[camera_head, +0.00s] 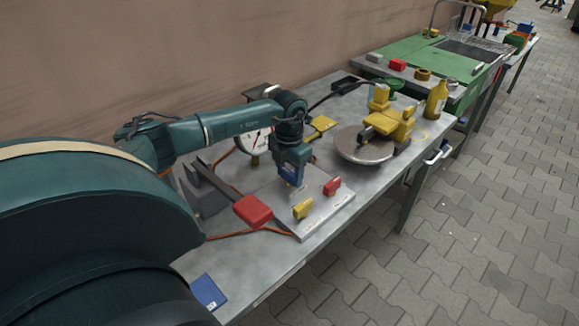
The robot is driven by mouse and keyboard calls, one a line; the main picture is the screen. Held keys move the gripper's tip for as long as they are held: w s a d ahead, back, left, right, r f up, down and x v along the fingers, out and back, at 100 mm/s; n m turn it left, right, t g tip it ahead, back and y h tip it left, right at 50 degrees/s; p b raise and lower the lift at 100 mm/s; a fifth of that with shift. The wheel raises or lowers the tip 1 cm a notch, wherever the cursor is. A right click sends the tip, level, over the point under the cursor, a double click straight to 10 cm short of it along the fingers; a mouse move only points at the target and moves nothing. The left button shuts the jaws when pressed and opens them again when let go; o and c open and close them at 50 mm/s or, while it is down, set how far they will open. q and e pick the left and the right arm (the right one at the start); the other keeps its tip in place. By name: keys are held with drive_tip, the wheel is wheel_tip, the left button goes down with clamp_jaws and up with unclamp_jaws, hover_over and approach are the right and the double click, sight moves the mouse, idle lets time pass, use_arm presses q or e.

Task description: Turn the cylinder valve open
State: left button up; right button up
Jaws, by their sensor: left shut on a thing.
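A light grey valve plate (322,213) lies on the metal workbench. It carries a yellow handle (303,208) and a red handle (332,187) near its front edge. My left gripper (291,181) points down over the back left part of this plate, behind the yellow handle. It is shut on a small blue handle (291,172), mostly hidden by the fingers. I cannot tell from labels which handle is the cylinder valve, nor how far it is turned. My right gripper is not in view.
A large red-gripped lever (253,210) lies at the plate's left side. A yellow machine on a round disc (365,145) and a yellow bottle (436,99) stand farther right. A blue booklet (208,292) lies on the near bench.

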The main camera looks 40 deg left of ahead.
sight(289, 172)
use_arm(q)
drive_tip(key=o, duration=1)
drive_tip(key=shift+r, duration=0.1)
wheel_tip(289, 172, up, 13)
idle(0.7)
